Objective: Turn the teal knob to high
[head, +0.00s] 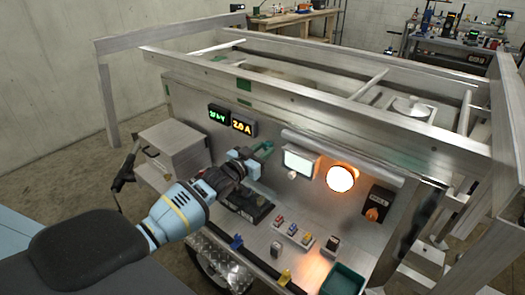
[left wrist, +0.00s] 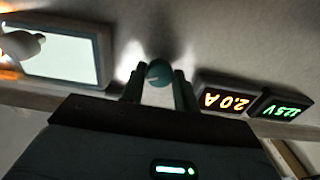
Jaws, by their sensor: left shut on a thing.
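The teal knob (left wrist: 158,73) is on the grey panel in the left wrist view, with its round face between the two fingers of my left gripper (left wrist: 157,88). The fingers are shut on it, one on each side. In the head view my left gripper (head: 260,156) reaches the trailer's front panel below the two readouts, and it largely hides the knob there. The knob's setting marks cannot be made out. My right gripper is in neither view.
A green voltage readout (head: 218,115) and an amber readout (head: 243,127) reading 2.0 A are above the gripper. A lit white panel (head: 299,161), a glowing orange lamp (head: 340,178) and a black box (head: 377,203) are right. A black tray (head: 247,205) and green bin (head: 343,280) are below.

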